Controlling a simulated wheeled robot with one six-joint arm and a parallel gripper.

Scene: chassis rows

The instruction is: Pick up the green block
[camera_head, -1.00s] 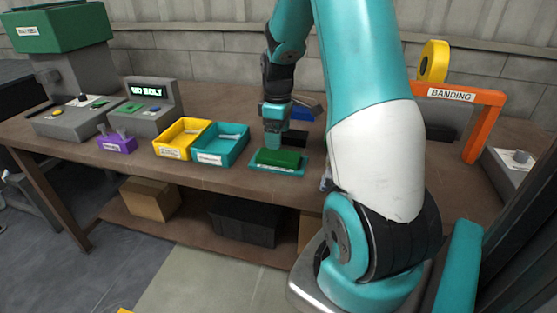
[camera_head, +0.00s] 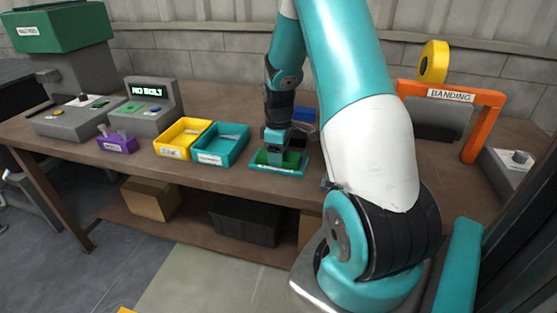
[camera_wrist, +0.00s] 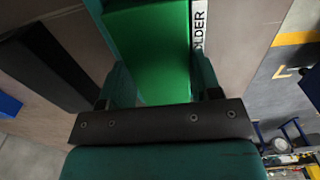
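The green block (camera_head: 292,157) sits in the flat teal holder (camera_head: 296,170) near the front edge of the workbench. My gripper (camera_head: 277,157) is down at the block and hides part of it. In the wrist view the green block (camera_wrist: 152,50) runs up between my two fingers (camera_wrist: 162,80), one on each side. The fingers are apart, but I cannot tell whether they press on the block or leave a small gap. The holder's white label strip (camera_wrist: 199,25) shows along the block's right side.
Left of the holder stand a teal bin (camera_head: 219,150) and a yellow bin (camera_head: 183,138), then a purple holder (camera_head: 117,144). A blue item (camera_head: 304,115) lies behind my gripper. An orange "BANDING" frame (camera_head: 482,125) stands to the right.

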